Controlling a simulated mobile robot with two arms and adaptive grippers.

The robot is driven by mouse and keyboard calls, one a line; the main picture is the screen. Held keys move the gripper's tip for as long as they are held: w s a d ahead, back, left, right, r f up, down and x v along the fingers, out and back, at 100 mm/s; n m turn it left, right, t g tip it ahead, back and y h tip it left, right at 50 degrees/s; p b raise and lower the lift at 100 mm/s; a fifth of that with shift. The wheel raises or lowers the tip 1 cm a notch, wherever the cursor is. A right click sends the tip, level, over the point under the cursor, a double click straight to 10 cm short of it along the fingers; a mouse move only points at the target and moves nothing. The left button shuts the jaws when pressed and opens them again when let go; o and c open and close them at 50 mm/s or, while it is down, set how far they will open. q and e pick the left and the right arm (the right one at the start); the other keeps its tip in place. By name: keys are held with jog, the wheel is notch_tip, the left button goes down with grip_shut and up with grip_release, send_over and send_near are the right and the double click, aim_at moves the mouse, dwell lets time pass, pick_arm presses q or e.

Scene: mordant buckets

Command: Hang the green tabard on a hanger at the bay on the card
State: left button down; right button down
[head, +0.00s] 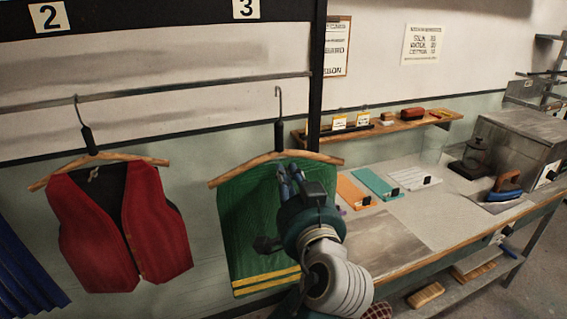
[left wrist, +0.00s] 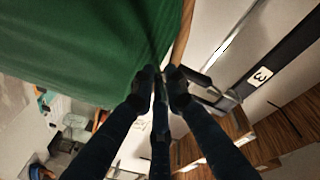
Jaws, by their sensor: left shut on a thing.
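The green tabard (head: 245,225), with yellow stripes at its hem, hangs on a wooden hanger (head: 225,178) with a black neck and metal hook (head: 279,95). The hook's top shows just below the right end of the rail (head: 190,92), near number 3 (head: 246,8); I see no clear contact with the rail. My left gripper (head: 288,176) is in front of the tabard's top, shut on the hanger near its neck. In the left wrist view the fingers (left wrist: 160,78) meet beside the green cloth (left wrist: 85,45) and the hanger's wood (left wrist: 182,35). The right gripper is not in view.
A red vest (head: 150,225) hangs on the rail to the left, below number 2 (head: 47,17), with blue cloth (head: 25,270) at the far left. A dark post (head: 317,70) stands right of the hook. The bench (head: 450,215) holds coloured boards (head: 376,184) and a blue iron (head: 505,187).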

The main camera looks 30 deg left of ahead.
pick_arm(q)
jog(key=w+a+y+b, duration=0.1)
jog(key=w+a+b, duration=0.1)
jog(key=w+a, duration=0.7)
jog(key=shift+w+a+r+n+g, duration=0.15)
jog(key=shift+w+a+n+g, duration=0.2)
jog(key=shift+a, duration=1.6)
jog(key=shift+s, duration=0.1)
